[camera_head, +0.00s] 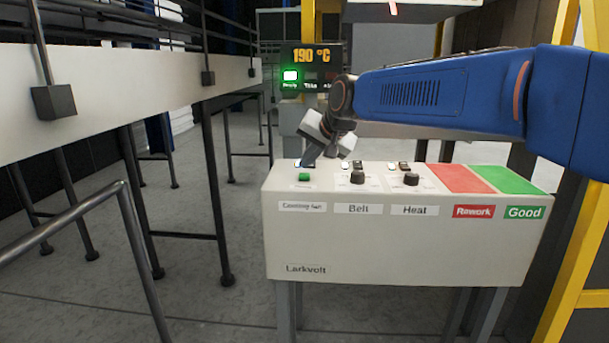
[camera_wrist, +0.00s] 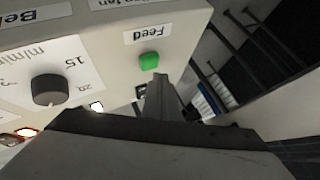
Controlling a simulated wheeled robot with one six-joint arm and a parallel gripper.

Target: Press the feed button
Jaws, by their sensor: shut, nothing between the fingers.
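The green feed button (camera_head: 304,177) sits on the left part of the control box's sloping top (camera_head: 330,185). In the wrist view the green button (camera_wrist: 149,61) shows beside an upside-down "Feed" label (camera_wrist: 148,34). My gripper (camera_head: 309,160) is shut and empty, pointing down just behind the button in the head view. In the wrist view its fingertips (camera_wrist: 158,78) end just below the button in the picture, with a small gap visible. The button is uncovered in both views.
A belt knob (camera_head: 357,178) and a heat knob (camera_head: 411,179) stand to the right, with small switches behind them. Red (camera_head: 460,179) and green (camera_head: 506,179) Rework and Good areas lie further right. A display (camera_head: 311,56) reads 190 °C, with a green lamp lit. A rail (camera_head: 80,225) stands at left.

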